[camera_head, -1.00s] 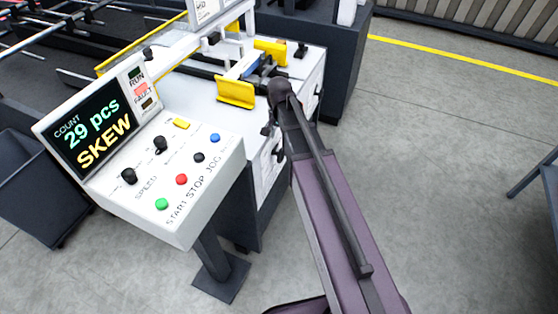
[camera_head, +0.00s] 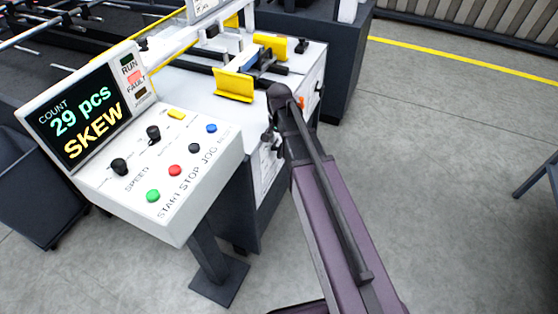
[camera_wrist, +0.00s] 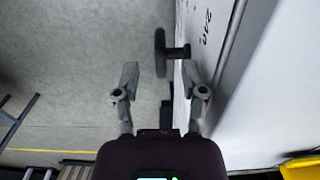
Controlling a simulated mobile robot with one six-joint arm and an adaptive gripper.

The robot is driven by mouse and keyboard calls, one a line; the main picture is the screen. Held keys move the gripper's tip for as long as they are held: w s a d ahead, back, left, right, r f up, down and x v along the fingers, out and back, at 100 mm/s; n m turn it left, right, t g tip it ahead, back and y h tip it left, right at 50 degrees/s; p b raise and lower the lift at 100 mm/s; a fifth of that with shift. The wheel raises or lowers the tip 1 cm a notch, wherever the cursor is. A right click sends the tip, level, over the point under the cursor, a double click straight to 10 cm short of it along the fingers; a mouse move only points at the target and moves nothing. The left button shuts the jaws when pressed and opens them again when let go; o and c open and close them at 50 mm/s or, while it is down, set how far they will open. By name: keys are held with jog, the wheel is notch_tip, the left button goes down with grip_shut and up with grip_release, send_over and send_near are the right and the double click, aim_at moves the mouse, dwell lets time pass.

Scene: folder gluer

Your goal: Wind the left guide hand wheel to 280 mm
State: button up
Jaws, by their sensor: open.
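A dark hand wheel (camera_wrist: 160,52) shows edge-on in the wrist view, on a short shaft that runs right to the machine's white side panel (camera_wrist: 215,65). My gripper (camera_wrist: 160,77) is open and empty. Its two fingers stand left and right, with the wheel just beyond the tips, in line with the gap. I cannot tell whether a finger touches it. Small dark digits on the panel (camera_wrist: 207,22) look like a scale reading, too turned and blurred to be sure of. In the head view my arm hides most of the gripper and the wheel.
A console (camera_head: 150,215) on a post stands left of my arm; its display (camera_head: 83,122) reads "29 pcs SKEW". A yellow guide (camera_head: 233,85) sits on the machine top. A dark bin (camera_head: 30,200) stands left.

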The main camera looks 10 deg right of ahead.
aim_at(279, 156)
jog(key=shift+f+b, duration=3.75)
jog(key=shift+f, duration=0.3)
grip_shut()
